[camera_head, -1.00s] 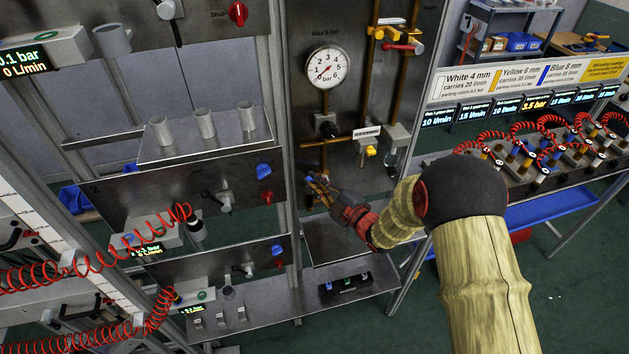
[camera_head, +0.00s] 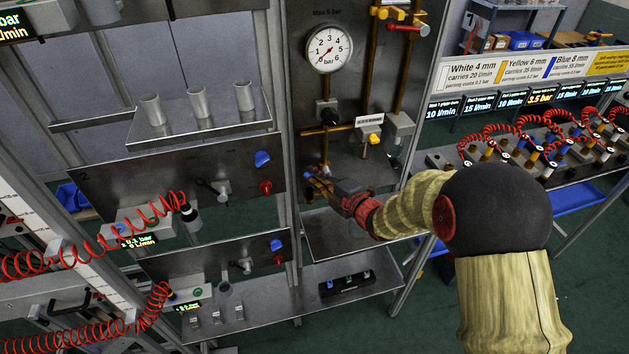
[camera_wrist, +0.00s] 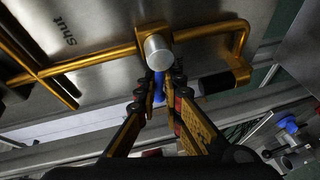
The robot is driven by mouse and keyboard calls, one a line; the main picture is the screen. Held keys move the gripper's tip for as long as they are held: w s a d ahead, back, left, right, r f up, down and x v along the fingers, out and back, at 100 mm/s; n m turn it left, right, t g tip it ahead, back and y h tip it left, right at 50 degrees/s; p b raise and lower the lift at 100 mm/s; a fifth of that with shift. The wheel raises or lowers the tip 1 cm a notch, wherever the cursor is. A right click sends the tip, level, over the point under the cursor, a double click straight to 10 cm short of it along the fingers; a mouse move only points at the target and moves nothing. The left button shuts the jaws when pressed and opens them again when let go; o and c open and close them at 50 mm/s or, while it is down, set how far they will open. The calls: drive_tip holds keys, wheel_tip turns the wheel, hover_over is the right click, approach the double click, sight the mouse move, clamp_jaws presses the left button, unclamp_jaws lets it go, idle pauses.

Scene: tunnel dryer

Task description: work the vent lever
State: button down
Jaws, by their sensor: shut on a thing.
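In the wrist view, a short blue handle (camera_wrist: 158,84) shows between the fingers of my gripper (camera_wrist: 160,92), just below the rounded silver end of a fitting (camera_wrist: 158,52) on a brass pipe. I take the blue handle to be the vent lever. The fingers are shut on it, one on each side; its held part is mostly hidden by them. The word "Shut" is on the metal panel at upper left. In the head view, my gripper (camera_head: 316,184) is at the lower brass pipework of the gauge panel, with a bit of blue at its tips.
A round pressure gauge (camera_head: 328,49) is above on the same panel. A metal tray (camera_head: 345,240) lies below my gripper. Panels with red coiled hoses stand at left.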

drive_tip(key=shift+s+f+n+h+b, duration=0.1)
drive_tip(key=shift+f+n+h+b, duration=0.2)
drive_tip(key=shift+f+n+b, duration=0.2)
drive_tip(key=c, duration=2)
unclamp_jaws()
drive_tip(key=shift+r, duration=0.15)
drive_tip(key=v, duration=1.2)
drive_tip(key=shift+r, duration=0.1)
